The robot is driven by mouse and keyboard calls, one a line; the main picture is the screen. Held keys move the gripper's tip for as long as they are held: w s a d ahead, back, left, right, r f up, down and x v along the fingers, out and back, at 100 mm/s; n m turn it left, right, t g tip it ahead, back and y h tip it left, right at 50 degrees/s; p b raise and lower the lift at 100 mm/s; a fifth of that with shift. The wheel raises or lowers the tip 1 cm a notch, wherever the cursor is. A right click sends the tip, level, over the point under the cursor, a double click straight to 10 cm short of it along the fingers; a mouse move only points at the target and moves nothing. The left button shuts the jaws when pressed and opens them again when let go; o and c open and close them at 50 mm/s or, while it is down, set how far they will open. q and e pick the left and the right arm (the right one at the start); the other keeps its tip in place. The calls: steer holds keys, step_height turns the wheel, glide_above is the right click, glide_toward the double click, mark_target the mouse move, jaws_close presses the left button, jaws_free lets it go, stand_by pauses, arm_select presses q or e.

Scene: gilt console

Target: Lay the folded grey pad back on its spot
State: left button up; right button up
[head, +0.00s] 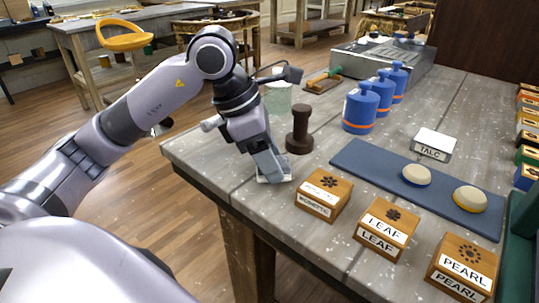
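My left gripper (271,172) reaches down to the near left edge of the grey wooden table (225,160). Bluish-grey surfaces show at its tip, and I cannot tell finger from folded grey pad there. A pale, flat patch (287,179) shows at the tabletop just under the tip; it may be the pad or a marked spot. The gripper hides most of it, so whether the fingers are open or shut does not show. My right gripper is not in view.
A dark brown stamp (300,133) stands just right of the gripper. Wooden blocks labelled LEAF (386,228) and PEARL (462,267) line the front. Blue bottles (360,108) stand behind.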

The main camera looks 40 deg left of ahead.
arm_select(q)
steer(key=shift+o, duration=0.9)
steer(key=shift+r, duration=0.1)
steer(key=shift+r, duration=0.15)
steer(key=p+v, duration=0.2)
steer(key=v, duration=1)
